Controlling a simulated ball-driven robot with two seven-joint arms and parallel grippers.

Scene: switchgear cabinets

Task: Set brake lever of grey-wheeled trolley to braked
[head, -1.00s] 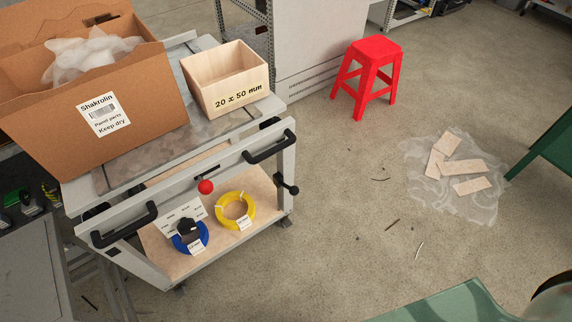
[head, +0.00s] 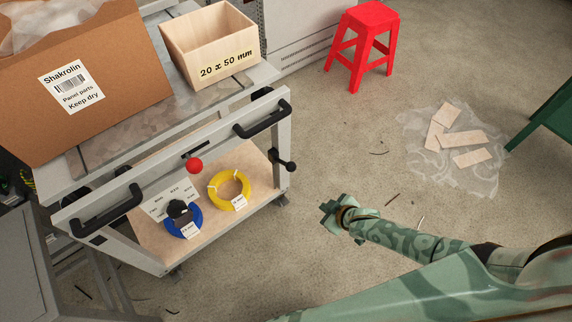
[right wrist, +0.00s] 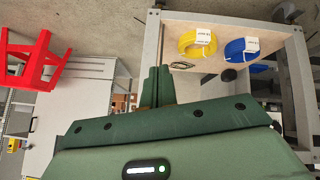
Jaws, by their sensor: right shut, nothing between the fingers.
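The trolley (head: 188,140) is pale grey with black handles and stands at left in the head view. A red ball knob (head: 195,166) sits by a dark slot on its front rail. A black-knobbed lever (head: 287,164) sticks out from its right front post. I cannot tell which is the brake lever. A small grey-looking caster (head: 281,200) shows under the right corner. My right gripper (head: 327,211) is shut and empty, right of the trolley and apart from it. Its closed fingers (right wrist: 157,86) show in the right wrist view, with the trolley beyond. My left gripper is out of view.
A cardboard box (head: 120,85) and a wooden box (head: 212,45) stand on the trolley top. Yellow (head: 229,188) and blue (head: 188,229) coils lie on its lower shelf. A red stool (head: 362,45) stands behind. Open floor lies right of the trolley.

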